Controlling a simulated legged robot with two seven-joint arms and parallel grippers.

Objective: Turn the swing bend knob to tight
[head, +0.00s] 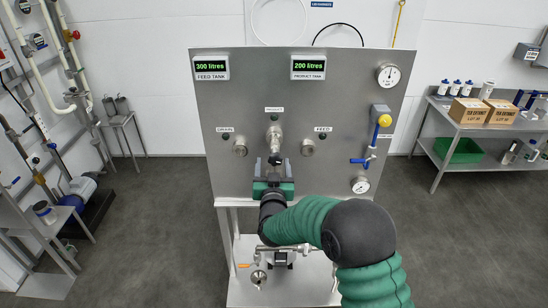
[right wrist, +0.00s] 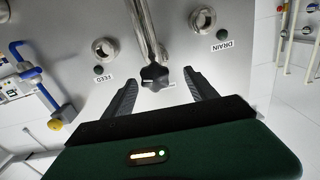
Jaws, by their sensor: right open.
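The black star-shaped knob (head: 275,160) of the swing bend (head: 274,140) is on the steel panel, below the PRODUCT label. My right gripper (head: 273,178) is open in front of it, just below it in the head view. In the right wrist view, which is upside down, the knob (right wrist: 155,77) lies between the two open fingertips (right wrist: 160,80) with gaps on both sides. The bend's pipe (right wrist: 147,30) runs from the knob to the top edge. I cannot tell how deep the knob sits between the fingers. My left gripper is not in view.
The DRAIN port (head: 240,147) and FEED port (head: 308,147) flank the knob on the panel (head: 225,110). A blue valve (head: 370,155) and gauges are at the panel's right. Side shelves (head: 430,140) and pipework (head: 50,50) stand well apart.

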